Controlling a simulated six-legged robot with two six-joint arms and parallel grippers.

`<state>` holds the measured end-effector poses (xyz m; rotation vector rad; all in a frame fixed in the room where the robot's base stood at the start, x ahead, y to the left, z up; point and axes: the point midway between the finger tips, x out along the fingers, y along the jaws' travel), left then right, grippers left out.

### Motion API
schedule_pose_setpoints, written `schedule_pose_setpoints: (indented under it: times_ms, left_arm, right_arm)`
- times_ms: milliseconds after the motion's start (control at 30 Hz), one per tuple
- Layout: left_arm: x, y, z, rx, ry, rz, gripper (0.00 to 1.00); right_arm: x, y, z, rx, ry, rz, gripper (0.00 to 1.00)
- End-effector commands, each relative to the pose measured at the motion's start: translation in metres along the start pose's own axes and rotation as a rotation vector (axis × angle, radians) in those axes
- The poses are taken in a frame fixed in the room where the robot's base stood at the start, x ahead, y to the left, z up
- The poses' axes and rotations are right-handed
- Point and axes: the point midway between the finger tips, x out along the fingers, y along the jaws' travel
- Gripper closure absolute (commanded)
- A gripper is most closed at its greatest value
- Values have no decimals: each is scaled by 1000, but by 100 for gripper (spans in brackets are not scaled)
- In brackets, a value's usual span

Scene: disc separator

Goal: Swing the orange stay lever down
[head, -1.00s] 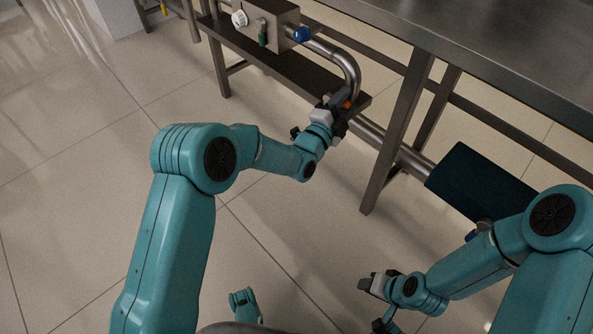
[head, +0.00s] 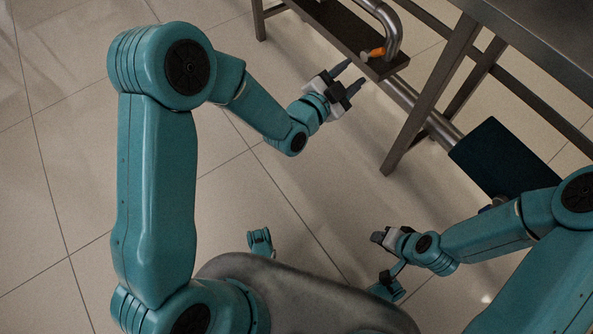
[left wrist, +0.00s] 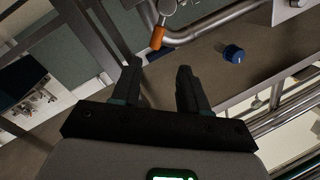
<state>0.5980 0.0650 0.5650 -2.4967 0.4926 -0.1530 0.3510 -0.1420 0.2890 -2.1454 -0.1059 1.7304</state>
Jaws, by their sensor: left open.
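The orange stay lever (head: 376,53) sits by the bent steel pipe at the end of the dark shelf in the head view. In the left wrist view its orange handle (left wrist: 157,38) hangs from a pale metal pivot, beyond the fingertips. My left gripper (head: 350,76) is open and empty, apart from the lever, to its lower left in the head view. Its two dark fingers also show in the left wrist view (left wrist: 158,68). My right gripper (head: 378,238) is low in the head view, far from the lever; its jaw opening is unclear.
The bent steel pipe (head: 392,28) rises beside the lever, above the dark shelf (head: 345,32). A table leg (head: 430,100) and a dark teal panel (head: 503,158) stand to the right. A blue knob (left wrist: 234,54) shows in the left wrist view. The floor left of the shelf is clear.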

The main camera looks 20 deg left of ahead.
Motion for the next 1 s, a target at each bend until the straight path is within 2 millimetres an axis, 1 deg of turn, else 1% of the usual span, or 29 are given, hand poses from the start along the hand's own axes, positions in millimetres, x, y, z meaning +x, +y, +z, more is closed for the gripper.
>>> schedule_pose_setpoints:
  times_ms: [33,167,200,367,567,800,1000]
  left_arm:
    - [-12,-2,-1,-2,-4,0,56]
    - [-41,-1,-1,-2,-3,1,56]
    - [-45,1,4,-16,-20,9,56]
    - [-54,18,35,-129,-147,74,56]
    - [-73,40,69,-273,-307,140,56]
    - [-103,66,104,-448,-506,200,56]
    - [-134,88,127,-594,-675,235,56]
  right_arm:
    - [-5,-2,-1,0,0,0,56]
    - [-9,-3,-2,0,0,0,56]
    - [-10,-4,-2,0,0,0,56]
    - [-14,-5,-2,0,0,0,56]
    - [-18,-7,-3,0,0,0,56]
    - [-24,-9,-4,0,0,0,56]
    - [-29,-10,-5,0,0,0,56]
